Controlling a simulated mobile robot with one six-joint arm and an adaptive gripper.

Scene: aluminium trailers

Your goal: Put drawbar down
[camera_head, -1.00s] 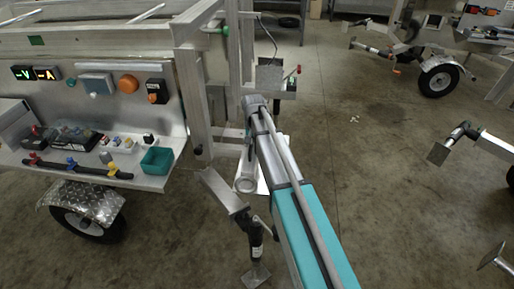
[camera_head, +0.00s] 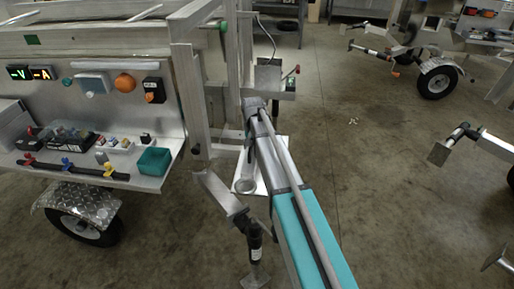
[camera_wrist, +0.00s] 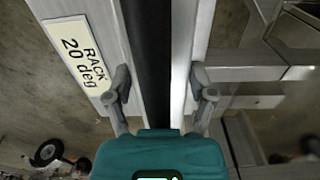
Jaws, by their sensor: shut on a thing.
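In the wrist view my gripper (camera_wrist: 158,85) has a grey finger on each side of a long straight bar, taken to be the drawbar (camera_wrist: 152,40). The bar has a dark face and a bright edge, and runs up out of the picture. My gripper is shut on it. In the head view my teal and grey arm reaches towards the trailer (camera_head: 110,115) on the left. The gripper and the held part of the bar cannot be made out there behind the arm and the trailer's posts.
A support leg (camera_head: 222,195) with a black jack stands left of my arm. A teal box (camera_head: 154,161) sits on the trailer's shelf. Other trailers (camera_head: 440,75) stand right, with open floor (camera_head: 375,180) between.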

